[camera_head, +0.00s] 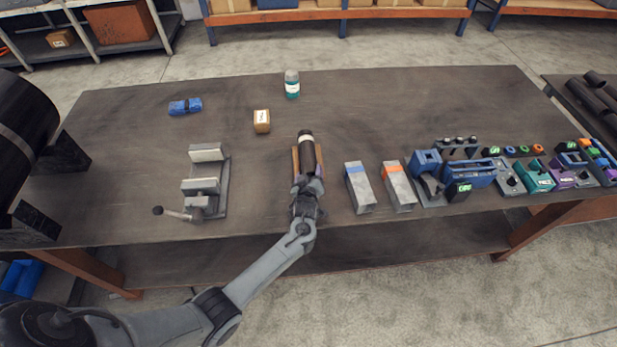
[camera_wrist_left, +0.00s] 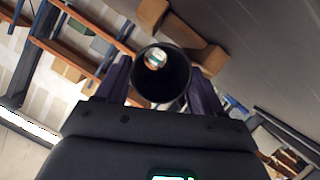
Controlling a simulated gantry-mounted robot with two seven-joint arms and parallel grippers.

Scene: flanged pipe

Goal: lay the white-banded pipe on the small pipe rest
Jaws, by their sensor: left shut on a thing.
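The white-banded pipe (camera_head: 307,155) is a short black tube with a white band near its far end. My left gripper (camera_head: 307,182) is shut on its near end. In the left wrist view the pipe (camera_wrist_left: 160,72) shows end-on as a hollow tube between the two fingers. The small pipe rest (camera_head: 296,160) is brown and lies under the pipe, mostly covered by it. Its saddle-shaped end (camera_wrist_left: 180,30) shows beyond the pipe in the left wrist view. I cannot tell whether the pipe touches the rest. My right gripper is not in view.
A grey clamp fixture (camera_head: 207,185) with a lever stands left of the rest. Two grey blocks, blue-marked (camera_head: 359,190) and orange-marked (camera_head: 398,188), stand to its right. A cardboard box (camera_head: 262,121), a bottle (camera_head: 292,84) and a blue toy car (camera_head: 185,106) are farther back.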

